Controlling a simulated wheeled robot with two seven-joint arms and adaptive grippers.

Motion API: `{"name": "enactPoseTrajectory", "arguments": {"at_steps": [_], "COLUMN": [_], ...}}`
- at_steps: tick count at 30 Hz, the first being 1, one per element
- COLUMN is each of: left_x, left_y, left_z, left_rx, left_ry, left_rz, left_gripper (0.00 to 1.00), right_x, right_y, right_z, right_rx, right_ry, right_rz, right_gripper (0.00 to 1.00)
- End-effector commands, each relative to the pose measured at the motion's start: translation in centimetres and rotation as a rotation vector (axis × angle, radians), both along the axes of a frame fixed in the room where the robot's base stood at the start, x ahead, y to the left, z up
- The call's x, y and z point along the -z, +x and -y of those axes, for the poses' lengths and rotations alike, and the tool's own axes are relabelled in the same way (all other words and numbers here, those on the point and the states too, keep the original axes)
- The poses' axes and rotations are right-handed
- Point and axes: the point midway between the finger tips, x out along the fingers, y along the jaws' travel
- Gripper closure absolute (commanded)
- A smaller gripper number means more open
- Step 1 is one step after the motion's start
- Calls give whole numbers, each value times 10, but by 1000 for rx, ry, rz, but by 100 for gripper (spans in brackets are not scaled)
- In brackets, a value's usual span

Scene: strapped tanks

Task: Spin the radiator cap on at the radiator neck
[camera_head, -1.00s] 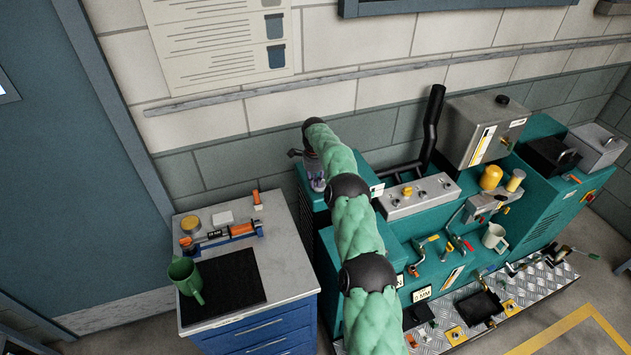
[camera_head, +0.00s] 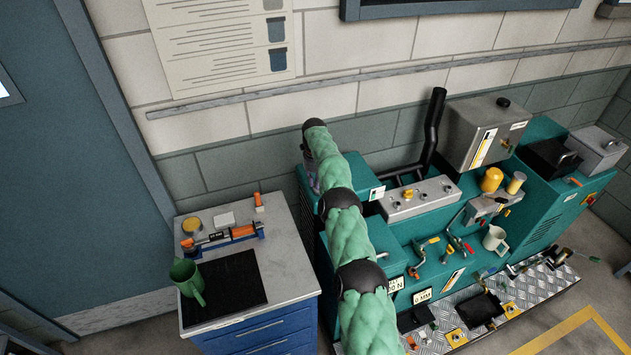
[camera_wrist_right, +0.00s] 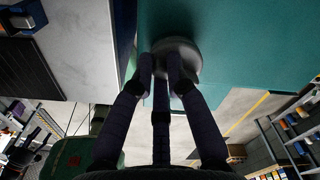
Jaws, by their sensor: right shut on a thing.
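My right gripper (camera_wrist_right: 163,66) has its fingers shut on a round dark grey cap (camera_wrist_right: 184,50), the radiator cap by its look, in the right wrist view. The cap lies against or just over a flat teal surface (camera_wrist_right: 245,50); I cannot tell whether it is seated. The radiator neck does not show and may be under the cap. In the head view my right gripper (camera_head: 311,175) is mostly hidden behind my green-sleeved arm, at the left end of the teal machine (camera_head: 377,193). My left gripper is not in view.
A black exhaust pipe (camera_head: 432,125) and a grey box (camera_head: 482,133) rise from the machine.

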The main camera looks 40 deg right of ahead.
Motion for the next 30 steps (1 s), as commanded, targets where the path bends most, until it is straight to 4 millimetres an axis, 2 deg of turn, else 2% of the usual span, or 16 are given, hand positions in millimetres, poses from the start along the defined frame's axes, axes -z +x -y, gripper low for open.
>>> {"name": "enactPoseTrajectory", "arguments": {"at_steps": [1, 6, 16, 17, 19, 30], "left_x": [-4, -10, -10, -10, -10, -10], "left_y": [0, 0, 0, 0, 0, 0], "left_z": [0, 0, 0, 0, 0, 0], "left_rx": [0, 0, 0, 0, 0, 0], "left_ry": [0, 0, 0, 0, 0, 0], "left_rz": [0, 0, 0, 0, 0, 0], "left_gripper": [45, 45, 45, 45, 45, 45], "right_x": [7, 6, 7, 8, 8, 7], "right_y": [-1, 0, 0, 0, 0, 0], "right_z": [-3, -2, -2, -2, -2, -1], "right_rx": [49, 120, 140, 140, 140, 140], "right_ry": [8, 8, 7, 7, 8, 6], "right_rz": [-13, -12, -12, -12, -13, -12], "right_gripper": [100, 100, 100, 79, 59, 57]}}
